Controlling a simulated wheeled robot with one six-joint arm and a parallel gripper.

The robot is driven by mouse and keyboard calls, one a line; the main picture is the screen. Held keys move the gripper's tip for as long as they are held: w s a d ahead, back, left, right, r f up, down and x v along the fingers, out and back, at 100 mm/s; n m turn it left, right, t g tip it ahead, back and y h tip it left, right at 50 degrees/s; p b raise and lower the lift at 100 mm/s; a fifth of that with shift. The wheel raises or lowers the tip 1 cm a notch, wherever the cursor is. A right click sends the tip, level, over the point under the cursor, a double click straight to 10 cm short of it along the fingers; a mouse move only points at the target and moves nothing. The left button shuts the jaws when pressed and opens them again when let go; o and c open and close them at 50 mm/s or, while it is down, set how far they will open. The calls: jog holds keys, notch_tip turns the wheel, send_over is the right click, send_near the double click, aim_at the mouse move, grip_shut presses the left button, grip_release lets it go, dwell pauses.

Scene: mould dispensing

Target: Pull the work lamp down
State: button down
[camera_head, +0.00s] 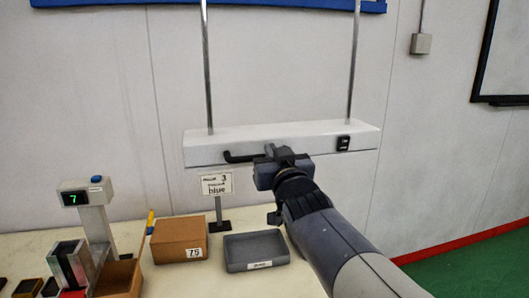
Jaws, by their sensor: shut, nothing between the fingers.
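The work lamp (215,149) is a long white bar hanging from two thin metal rods over the table, in the upper middle of the head view. A black handle (240,157) is on its front face, and its right end is partly hidden behind my gripper. A small black switch box (343,143) sits on the lamp's right side. My gripper (276,151) is in front of the lamp's lower middle, at the handle's right part. It is shut with nothing held. Whether the fingers touch the handle or the lamp cannot be told.
A dispenser-like device (97,221) with a green display stands at left. The table (195,284) is bare in front.

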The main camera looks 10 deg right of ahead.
jog(key=shift+f+b, duration=2.8)
jog(key=shift+f, duration=0.05)
notch_tip(320, 180, up, 5)
jog(key=p, duration=0.3)
jog(key=s+f, duration=0.1)
jog(key=s, duration=0.8)
jog(key=shift+f+b, duration=0.3)
jog(key=shift+b, duration=0.1)
jog(key=w+f+b, duration=0.2)
jog(key=w+f, duration=0.1)
jog(key=w, duration=0.6)
